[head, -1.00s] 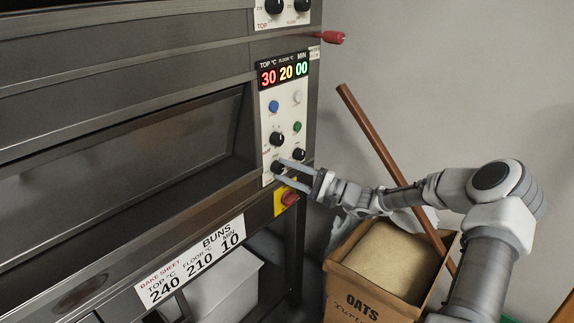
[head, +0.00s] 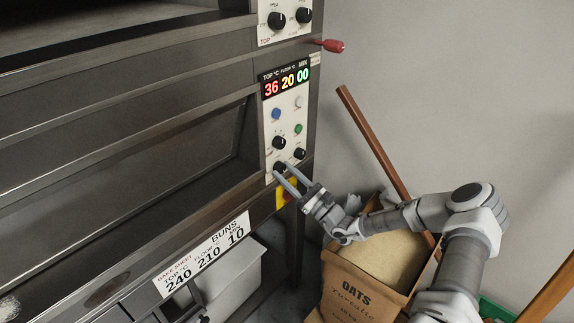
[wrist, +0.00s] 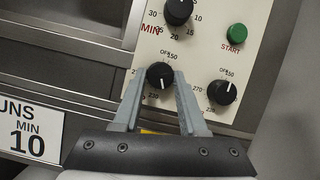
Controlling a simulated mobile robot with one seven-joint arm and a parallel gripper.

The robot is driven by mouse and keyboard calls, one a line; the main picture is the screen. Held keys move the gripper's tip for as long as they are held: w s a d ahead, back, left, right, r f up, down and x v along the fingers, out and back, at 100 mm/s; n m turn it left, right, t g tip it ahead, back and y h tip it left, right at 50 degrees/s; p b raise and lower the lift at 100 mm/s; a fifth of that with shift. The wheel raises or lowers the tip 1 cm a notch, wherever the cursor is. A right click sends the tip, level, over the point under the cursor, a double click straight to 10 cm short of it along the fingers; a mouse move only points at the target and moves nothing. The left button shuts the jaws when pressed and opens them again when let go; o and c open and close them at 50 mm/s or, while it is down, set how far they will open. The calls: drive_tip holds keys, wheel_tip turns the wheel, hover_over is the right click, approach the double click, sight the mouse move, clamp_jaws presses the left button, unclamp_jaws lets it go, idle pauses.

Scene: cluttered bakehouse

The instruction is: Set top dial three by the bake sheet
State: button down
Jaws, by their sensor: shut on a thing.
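My gripper (head: 284,175) is shut on a black dial (wrist: 160,73), the lower left one on the oven's white control panel (wrist: 205,45). In the wrist view, one finger lies on each side of the dial. The dial's white mark points downward; its scale is partly hidden. In the head view, the panel's display (head: 286,87) reads 36 under TOP, 20 under FLOOR and 00 under MIN. The bake sheet (head: 204,255) on the oven front reads BUNS, TOP 240, FLOOR 210, MIN 10. Part of it shows in the wrist view (wrist: 30,136).
Another black dial (wrist: 223,92) sits close right of the held one, with the minutes dial (wrist: 178,10) above and a green START button (wrist: 236,34). A red-and-yellow switch (head: 288,193) is just below. An oats box (head: 362,290) and wooden pole (head: 375,143) stand beside my arm.

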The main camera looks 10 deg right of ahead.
drive_tip(key=m+h+p, duration=0.1)
drive_tip(key=m, duration=0.1)
drive_tip(key=m+t+h+p, duration=0.1)
drive_tip(key=m+p, duration=0.1)
drive_tip(key=m, duration=0.1)
drive_tip(key=m+t+h+p, duration=0.1)
drive_tip(key=m+h+p, duration=0.1)
drive_tip(key=m, duration=0.1)
drive_tip(key=shift+s+a+r, duration=0.15)
drive_tip(key=shift+a+r, duration=0.1)
drive_tip(key=shift+r, duration=0.05)
drive_tip(key=m+h+p, duration=0.2)
drive_tip(key=m+p, duration=0.1)
drive_tip(key=m, duration=0.1)
drive_tip(key=shift+m, duration=0.4)
drive_tip(key=shift+f+p, duration=0.15)
drive_tip(key=shift+p, duration=0.15)
drive_tip(key=shift+c, duration=2.2)
unclamp_jaws()
drive_tip(key=shift+s, duration=0.1)
drive_tip(key=b+v, duration=0.1)
drive_tip(key=v, duration=1.6)
drive_tip(key=shift+s+a+f, duration=0.2)
